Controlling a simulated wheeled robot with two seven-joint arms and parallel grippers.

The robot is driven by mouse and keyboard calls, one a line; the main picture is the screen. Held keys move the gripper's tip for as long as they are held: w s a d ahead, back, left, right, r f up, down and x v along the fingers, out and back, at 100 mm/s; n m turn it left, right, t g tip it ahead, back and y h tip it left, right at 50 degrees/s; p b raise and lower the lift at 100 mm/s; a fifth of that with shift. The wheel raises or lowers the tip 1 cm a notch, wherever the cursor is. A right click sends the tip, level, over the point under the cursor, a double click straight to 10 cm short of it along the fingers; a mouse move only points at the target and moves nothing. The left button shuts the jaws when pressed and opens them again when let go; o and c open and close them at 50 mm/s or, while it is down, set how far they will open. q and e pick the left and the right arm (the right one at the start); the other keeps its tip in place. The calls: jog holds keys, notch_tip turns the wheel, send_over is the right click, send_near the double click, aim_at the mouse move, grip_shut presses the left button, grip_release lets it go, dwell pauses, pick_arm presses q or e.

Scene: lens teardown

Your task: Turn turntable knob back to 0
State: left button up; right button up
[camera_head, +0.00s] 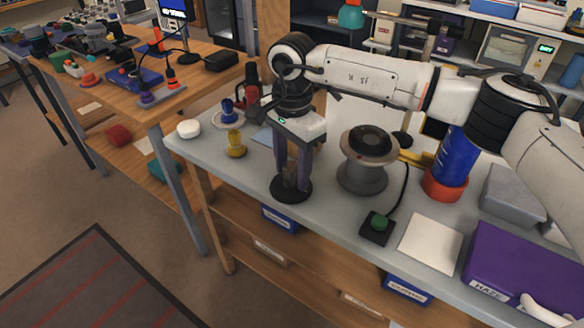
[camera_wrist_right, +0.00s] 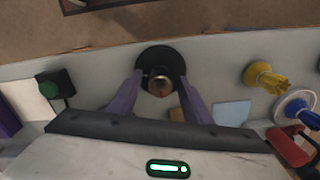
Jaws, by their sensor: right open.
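A black round base (camera_head: 291,195) with a short knob-like post stands near the table's front edge. In the right wrist view the base (camera_wrist_right: 158,54) is a black disc, and the post (camera_wrist_right: 160,86) has a shiny brownish top. I cannot read any dial mark on it. My right gripper (camera_head: 292,180) points down over it, with its purple fingers on either side of the post. In the right wrist view the gripper (camera_wrist_right: 160,82) is open, with small gaps beside the post. A grey spool-shaped stand (camera_head: 362,180) with a black top is to its right. My left gripper is not in view.
A black box with a green button (camera_head: 378,228), a white sheet (camera_head: 430,243) and a purple case (camera_head: 515,262) are to the right. A yellow piece (camera_head: 236,145), a blue-and-white piece (camera_head: 228,113) and a white puck (camera_head: 189,129) are to the left.

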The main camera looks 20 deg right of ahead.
aim_at(292, 165)
notch_tip(292, 165, up, 10)
jog(key=shift+r, duration=0.1)
dwell(0.5)
